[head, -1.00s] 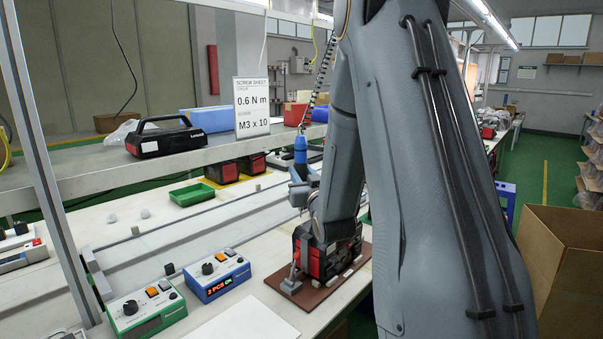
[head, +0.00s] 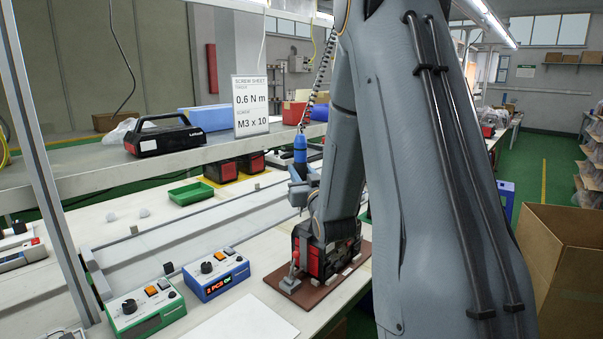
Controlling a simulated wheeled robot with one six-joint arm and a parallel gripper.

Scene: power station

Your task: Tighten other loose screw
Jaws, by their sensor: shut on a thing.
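A blue screwdriver (head: 300,150) on a coiled cord stands upright beside my arm's wrist. My gripper (head: 299,188) is shut on it and holds it above the rear left of a black and red power station unit (head: 312,258). The unit sits on a brown mat (head: 312,296) on the bench.
A blue controller (head: 217,274) shows "2 PCS OK", and a green controller (head: 140,312) stands beside it. A green tray (head: 191,193) lies further back. A sign (head: 251,105) reads 0.6 N m, M3 x 10. An open carton (head: 560,265) stands at the right.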

